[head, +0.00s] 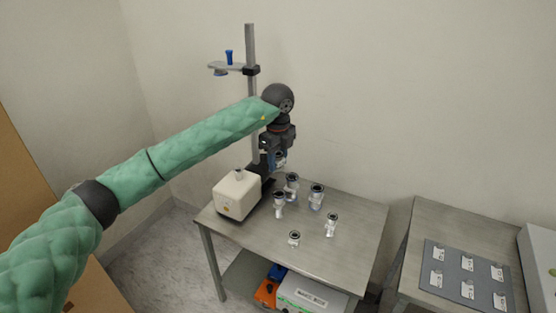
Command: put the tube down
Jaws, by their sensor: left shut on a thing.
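My left gripper (278,164) points down over the back part of the steel table (350,243). It is shut on the tube, which is small and mostly hidden by the gripper at this distance. Several metal flanged pieces with dark round tops stand below and to the right: one at the back (291,182), one nearer (279,203), one to the right (316,196) and one further front right (331,224). A short one (294,239) sits near the front. My right gripper is not in view.
A cream box-shaped unit (237,194) stands on the table's left. Behind it rises a grey post (250,90) with a side arm holding a blue piece (229,57). At right, another table carries a dark mat (465,278) with labelled places. The table's right part is clear.

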